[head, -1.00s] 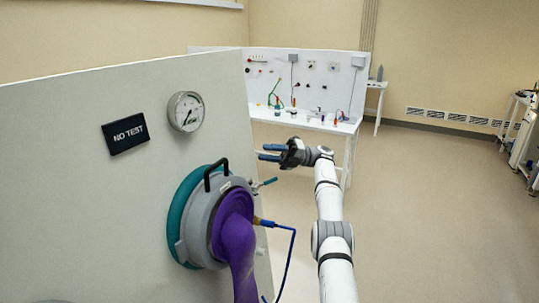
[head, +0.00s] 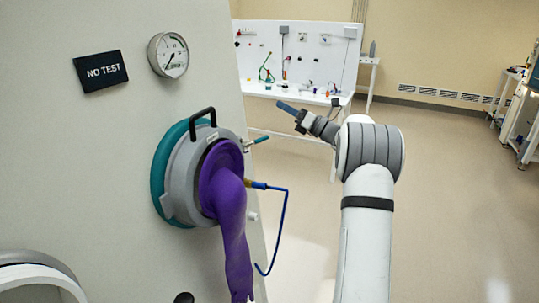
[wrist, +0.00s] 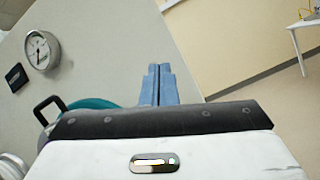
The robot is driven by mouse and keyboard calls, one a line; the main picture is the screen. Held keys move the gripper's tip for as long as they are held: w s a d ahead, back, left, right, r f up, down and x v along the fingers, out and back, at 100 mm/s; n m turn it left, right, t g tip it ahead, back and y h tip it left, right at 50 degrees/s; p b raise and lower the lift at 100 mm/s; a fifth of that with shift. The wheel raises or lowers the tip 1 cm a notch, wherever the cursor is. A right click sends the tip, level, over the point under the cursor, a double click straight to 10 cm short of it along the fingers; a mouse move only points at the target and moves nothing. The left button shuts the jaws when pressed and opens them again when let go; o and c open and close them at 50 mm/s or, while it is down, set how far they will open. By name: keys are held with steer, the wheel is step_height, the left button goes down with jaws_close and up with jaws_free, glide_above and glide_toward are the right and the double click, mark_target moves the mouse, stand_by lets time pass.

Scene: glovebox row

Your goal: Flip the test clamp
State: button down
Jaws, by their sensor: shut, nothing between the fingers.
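A round grey glovebox port (head: 180,165) with a teal outer ring (head: 162,170) and a black handle sits on the white panel. A purple glove (head: 230,215) hangs out of it. A small lever with a teal tip (head: 262,139), which looks like the test clamp, sticks out at the port's upper right. My gripper (head: 284,106) is right of and above this lever, apart from it. Its blue fingers are together and empty, also in the wrist view (wrist: 158,84). The lever cannot be made out in the wrist view, where the port is largely hidden behind my gripper body.
A blue hose (head: 283,220) hangs from the port's right side. A second port (head: 35,275) is at lower left. A workbench (head: 300,95) stands behind; the floor at right is clear.

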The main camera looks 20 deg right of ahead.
steer(key=s+f+t+h+b, duration=0.3)
steer(key=s+f+h, duration=0.3)
steer(key=s, duration=0.2)
steer(key=h+b, duration=0.2)
steer(key=h, duration=0.2)
glide_toward(263, 140)
steer(key=shift+g, duration=0.3)
steer(key=p+x, duration=0.5)
steer(key=x, duration=0.2)
steer(key=shift+d+r, duration=0.15)
steer(key=shift+n+y, duration=0.3)
steer(key=shift+y, duration=0.1)
